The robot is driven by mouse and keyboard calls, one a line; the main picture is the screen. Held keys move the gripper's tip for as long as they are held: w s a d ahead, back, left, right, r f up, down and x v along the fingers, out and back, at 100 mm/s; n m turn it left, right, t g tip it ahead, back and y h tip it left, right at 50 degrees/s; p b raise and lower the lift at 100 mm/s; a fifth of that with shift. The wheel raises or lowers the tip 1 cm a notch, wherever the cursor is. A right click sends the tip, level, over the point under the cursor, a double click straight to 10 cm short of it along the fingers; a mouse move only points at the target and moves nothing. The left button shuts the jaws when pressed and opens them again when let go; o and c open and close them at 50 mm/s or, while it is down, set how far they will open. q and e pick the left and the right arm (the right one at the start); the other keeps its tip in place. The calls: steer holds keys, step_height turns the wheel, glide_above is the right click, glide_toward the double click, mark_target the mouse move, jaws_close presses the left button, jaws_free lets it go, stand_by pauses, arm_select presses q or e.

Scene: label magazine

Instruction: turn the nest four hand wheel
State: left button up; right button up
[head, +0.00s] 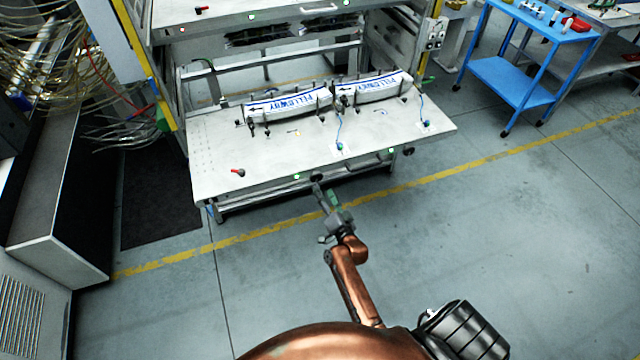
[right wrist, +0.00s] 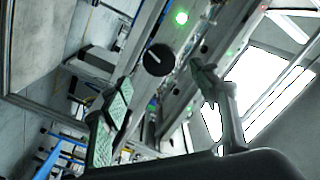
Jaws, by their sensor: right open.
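A black round hand wheel (head: 319,178) sits on the front edge of the pale bench. A second black wheel (head: 408,151) sits further right on that edge. I cannot read which nest either wheel belongs to. My right gripper (head: 325,192) is open and empty just in front of the nearer wheel. In the right wrist view a black wheel (right wrist: 160,59) with a white mark lies beyond and between the spread fingers (right wrist: 160,78), apart from them. My left gripper is out of view.
The bench (head: 230,145) carries two curved white-and-blue label magazines (head: 287,102) in holders. A green light (head: 297,177) is just left of the nearer wheel. A blue cart (head: 510,80) stands at the back right. The floor at right is clear.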

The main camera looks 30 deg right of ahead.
steer(key=v, duration=0.6)
steer(key=shift+w, duration=0.1)
stand_by(0.3)
